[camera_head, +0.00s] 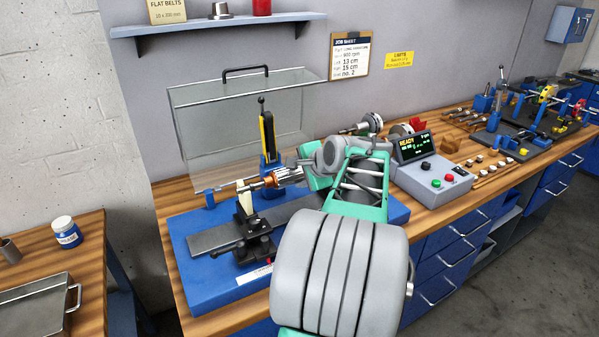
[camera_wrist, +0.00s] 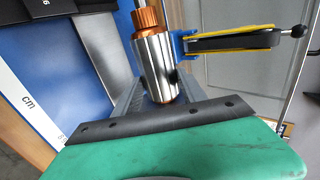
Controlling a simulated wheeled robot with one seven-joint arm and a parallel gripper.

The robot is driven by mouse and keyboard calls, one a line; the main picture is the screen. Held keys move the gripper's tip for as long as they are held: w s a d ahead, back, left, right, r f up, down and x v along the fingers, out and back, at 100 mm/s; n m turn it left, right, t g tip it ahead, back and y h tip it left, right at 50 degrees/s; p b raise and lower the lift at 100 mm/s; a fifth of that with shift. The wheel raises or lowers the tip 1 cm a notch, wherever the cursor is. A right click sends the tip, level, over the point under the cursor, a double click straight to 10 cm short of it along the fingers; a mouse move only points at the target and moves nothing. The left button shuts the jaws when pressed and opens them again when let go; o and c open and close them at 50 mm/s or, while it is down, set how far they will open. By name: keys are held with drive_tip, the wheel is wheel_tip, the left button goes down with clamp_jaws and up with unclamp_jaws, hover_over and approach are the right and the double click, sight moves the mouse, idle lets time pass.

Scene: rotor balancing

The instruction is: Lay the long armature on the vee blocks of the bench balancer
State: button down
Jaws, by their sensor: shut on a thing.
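The long armature, with copper windings and a steel core, shows in the head view (camera_head: 268,181) and the wrist view (camera_wrist: 155,62). My gripper (camera_head: 291,173) is shut on its steel core, with one finger on each side in the wrist view (camera_wrist: 155,85). The armature lies roughly level over the bench balancer (camera_head: 190,262). Its left shaft end is at the pale top of the left support (camera_head: 244,205); I cannot tell whether it touches the vee. The other vee block is hidden behind my gripper and arm.
A blue post with a black and yellow arm (camera_head: 267,138) stands close behind the armature and shows beside it in the wrist view (camera_wrist: 235,42). A clear guard (camera_head: 235,110) stands behind. The control box (camera_head: 430,175) reads READY. Rotors and tools fill the bench to the right.

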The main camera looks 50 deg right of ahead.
idle(0.4)
drive_tip(key=c, duration=0.6)
unclamp_jaws()
drive_tip(key=shift+f, duration=0.15)
drive_tip(key=shift+s+a+f, duration=0.1)
drive_tip(key=shift+f, duration=0.2)
drive_tip(key=shift+c, duration=0.3)
drive_tip(key=shift+r, duration=0.1)
drive_tip(key=shift+r, duration=0.1)
wheel_tip(320, 180, up, 9)
drive_tip(key=p, duration=0.8)
drive_tip(key=shift+r, duration=0.15)
